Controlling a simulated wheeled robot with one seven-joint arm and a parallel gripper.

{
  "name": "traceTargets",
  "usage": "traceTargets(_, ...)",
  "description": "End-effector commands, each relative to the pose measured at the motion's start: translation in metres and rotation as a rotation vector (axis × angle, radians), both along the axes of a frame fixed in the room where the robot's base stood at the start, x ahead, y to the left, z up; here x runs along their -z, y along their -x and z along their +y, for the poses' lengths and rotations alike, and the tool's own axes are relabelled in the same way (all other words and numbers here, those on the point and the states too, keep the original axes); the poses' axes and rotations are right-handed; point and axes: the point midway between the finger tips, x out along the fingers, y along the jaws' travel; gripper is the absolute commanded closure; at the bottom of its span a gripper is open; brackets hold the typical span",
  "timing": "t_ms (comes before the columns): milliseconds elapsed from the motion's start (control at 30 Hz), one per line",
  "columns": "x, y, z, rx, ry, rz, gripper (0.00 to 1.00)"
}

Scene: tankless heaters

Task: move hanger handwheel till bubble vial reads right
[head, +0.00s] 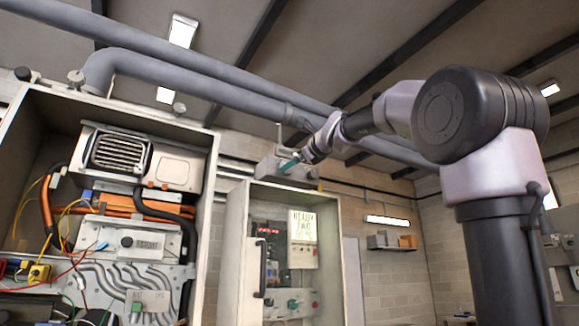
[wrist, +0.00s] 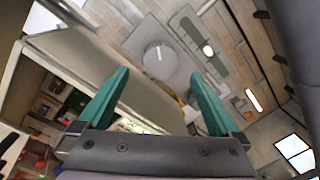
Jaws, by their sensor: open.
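A round grey handwheel (wrist: 160,57) with a short white mark shows in the wrist view, mounted on a grey plate. It lies beyond and between my teal fingertips, apart from them. Right of it is a long dark green vial strip (wrist: 203,46) with a pale bubble-like spot (wrist: 208,50) near its middle; any limit marks are too small to read. My gripper (wrist: 160,95) is open and empty. In the head view my gripper (head: 290,162) is at a grey box (head: 281,175) above the open cabinet, below the pipes, and hides part of it.
Thick grey pipes (head: 190,75) run overhead close to my arm. A large open cabinet (head: 215,180) with heater parts and wiring is at the left. A smaller open cabinet (head: 236,245) stands below the grey box. Open room lies right of it, before the block wall (head: 385,270).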

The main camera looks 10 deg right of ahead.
Motion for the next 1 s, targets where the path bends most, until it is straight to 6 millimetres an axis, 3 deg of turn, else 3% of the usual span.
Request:
traceTargets(100, 0.001, 0.023, -0.006, -0.001, -0.001, 0.0, 0.01)
traceTargets(300, 0.003, 0.045, -0.012, -0.001, 0.0, 0.001, 0.01)
traceTargets(1000, 0.007, 0.05, -0.014, 0.0, 0.015, 0.005, 0.01)
